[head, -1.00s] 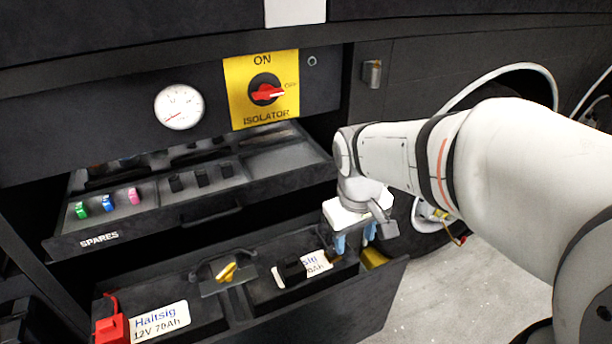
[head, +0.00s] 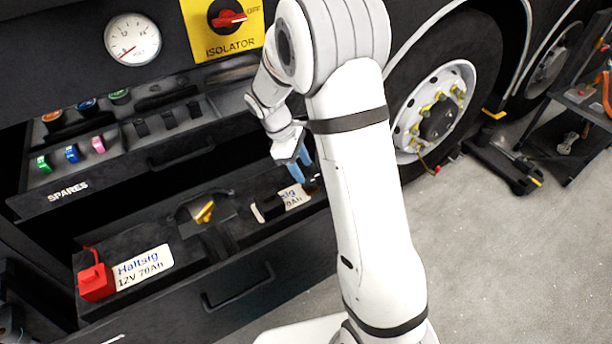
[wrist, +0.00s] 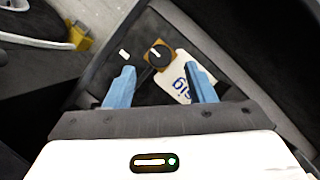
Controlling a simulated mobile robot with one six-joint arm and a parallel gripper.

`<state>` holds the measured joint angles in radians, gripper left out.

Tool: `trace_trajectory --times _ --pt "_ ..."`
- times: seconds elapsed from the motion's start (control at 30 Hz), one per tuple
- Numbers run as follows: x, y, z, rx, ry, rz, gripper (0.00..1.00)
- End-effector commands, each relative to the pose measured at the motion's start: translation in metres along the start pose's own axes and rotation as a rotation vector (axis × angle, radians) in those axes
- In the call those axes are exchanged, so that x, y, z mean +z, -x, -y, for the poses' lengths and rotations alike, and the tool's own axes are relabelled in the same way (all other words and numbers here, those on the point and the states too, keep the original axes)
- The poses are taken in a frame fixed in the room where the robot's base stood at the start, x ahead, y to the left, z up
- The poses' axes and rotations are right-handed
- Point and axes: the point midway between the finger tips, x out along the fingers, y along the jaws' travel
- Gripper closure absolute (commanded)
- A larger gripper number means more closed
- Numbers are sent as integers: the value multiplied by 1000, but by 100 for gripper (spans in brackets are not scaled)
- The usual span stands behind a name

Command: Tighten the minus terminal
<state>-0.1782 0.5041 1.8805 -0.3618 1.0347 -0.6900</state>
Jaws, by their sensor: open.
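In the wrist view a round black knob (wrist: 159,56) with a white line on top sits on a small brass-coloured base at the battery's end, by the white label. It looks like the minus terminal. My gripper (wrist: 160,72) is open and empty; its two blue fingers lie either side of the knob in the picture, apart from it. In the head view my gripper (head: 301,172) points down over the right end of the right-hand battery, whose label (head: 293,197) partly shows. The terminal there is mostly hidden behind the fingers.
The open battery drawer (head: 235,287) also holds a left battery with a red terminal cover (head: 96,281). The spares drawer (head: 110,182) is open above. The red isolator switch (head: 227,18) points to OFF. A wheel (head: 437,115) stands to the right.

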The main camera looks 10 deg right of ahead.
Motion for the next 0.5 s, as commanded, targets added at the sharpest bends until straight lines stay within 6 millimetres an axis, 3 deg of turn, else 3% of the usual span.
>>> trace_trajectory --times 0.2,0.5 --pt "0 -32 0 -1 0 0 50" --pt "0 -41 0 1 0 -2 50"
